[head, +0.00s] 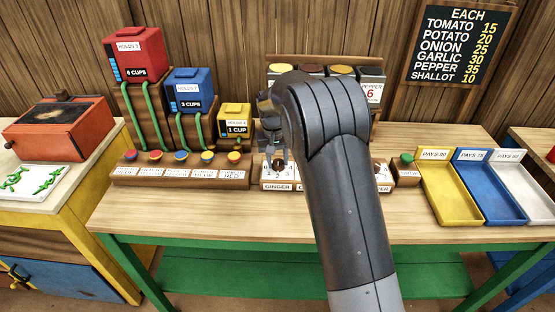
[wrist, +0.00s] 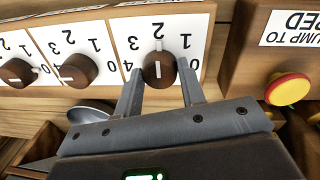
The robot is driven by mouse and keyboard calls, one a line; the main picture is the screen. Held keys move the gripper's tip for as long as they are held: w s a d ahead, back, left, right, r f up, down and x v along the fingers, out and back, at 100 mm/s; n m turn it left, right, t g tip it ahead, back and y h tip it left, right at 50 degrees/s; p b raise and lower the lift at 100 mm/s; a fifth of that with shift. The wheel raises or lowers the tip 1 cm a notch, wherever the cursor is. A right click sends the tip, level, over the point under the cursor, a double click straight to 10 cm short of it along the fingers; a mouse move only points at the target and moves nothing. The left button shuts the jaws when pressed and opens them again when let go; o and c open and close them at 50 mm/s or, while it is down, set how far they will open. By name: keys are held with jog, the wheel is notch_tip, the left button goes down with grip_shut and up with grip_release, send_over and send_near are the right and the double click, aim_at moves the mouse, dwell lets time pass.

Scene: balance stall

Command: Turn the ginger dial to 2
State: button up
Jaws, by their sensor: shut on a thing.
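The ginger dial (head: 279,165) is a dark brown round knob with a white line, at the left end of a panel above the GINGER label (head: 278,187). In the upside-down wrist view, the dial (wrist: 158,72) sits between the two fingers of my gripper (wrist: 160,90), which is shut on it. Its white line stands upright in that picture and points at the 2 on the white scale (wrist: 178,18). In the head view my gripper (head: 276,152) reaches down over the dial from the right, and my arm hides the panel's middle.
Two more brown dials (wrist: 79,70) (wrist: 16,73) sit beside it in the wrist view. A panel with colored buttons (head: 181,172) is close to its left in the head view. Yellow, blue and white trays (head: 452,206) lie on the right. The table front is clear.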

aim_at(275, 163)
jog(key=o, duration=1)
jog(key=r, duration=1)
jog(key=shift+s+a+r, duration=0.1)
jog(key=shift+a+r, duration=0.3)
